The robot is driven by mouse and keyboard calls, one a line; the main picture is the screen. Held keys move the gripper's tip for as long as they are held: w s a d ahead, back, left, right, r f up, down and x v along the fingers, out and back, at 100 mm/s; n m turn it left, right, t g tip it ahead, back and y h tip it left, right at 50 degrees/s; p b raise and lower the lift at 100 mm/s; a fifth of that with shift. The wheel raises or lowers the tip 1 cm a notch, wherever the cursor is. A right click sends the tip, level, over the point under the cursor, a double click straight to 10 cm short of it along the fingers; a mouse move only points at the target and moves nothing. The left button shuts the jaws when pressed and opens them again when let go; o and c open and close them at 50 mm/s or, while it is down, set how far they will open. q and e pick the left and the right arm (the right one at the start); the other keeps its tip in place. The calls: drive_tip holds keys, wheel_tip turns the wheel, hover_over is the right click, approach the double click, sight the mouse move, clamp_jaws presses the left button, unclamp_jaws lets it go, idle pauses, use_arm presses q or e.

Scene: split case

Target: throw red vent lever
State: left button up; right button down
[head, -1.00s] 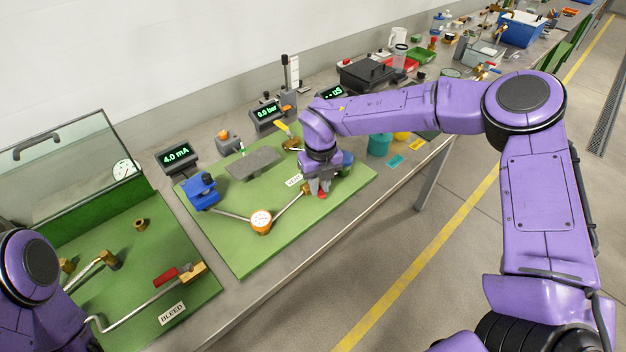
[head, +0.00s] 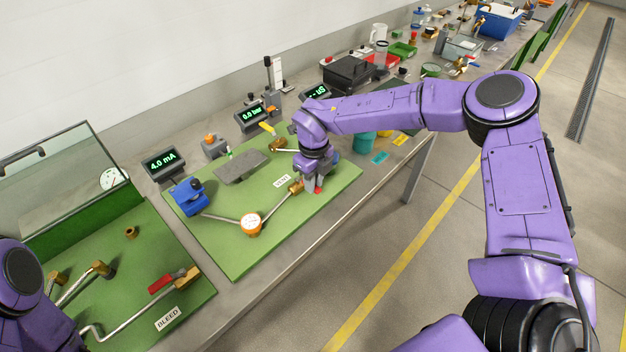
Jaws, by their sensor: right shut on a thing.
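The red vent lever (head: 318,190) shows as a small red piece at the tips of my right gripper (head: 312,187), beside the brass valve (head: 296,187) near the VENT label (head: 281,181). My right gripper points down and is shut on the lever; the gripper hides most of it. A second red lever (head: 161,283) lies on its brass valve by the BLEED label (head: 169,318) at the lower left. My left arm shows at the left edge, but its gripper is out of view.
An orange-ringed gauge (head: 251,223) and a blue device (head: 188,196) are on the green board (head: 235,262). Displays (head: 166,163) stand behind it. A clear-lidded case (head: 58,180) is at left. A teal cup (head: 364,141) stands right of the gripper.

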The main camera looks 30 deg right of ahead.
drive_tip(key=shift+w, duration=0.1)
drive_tip(key=c, duration=1)
unclamp_jaws()
wheel_tip(320, 180, up, 11)
drive_tip(key=b, duration=0.2)
drive_tip(key=shift+f+b, duration=0.15)
drive_tip(key=shift+b, duration=0.25)
drive_tip(key=shift+f, duration=0.1)
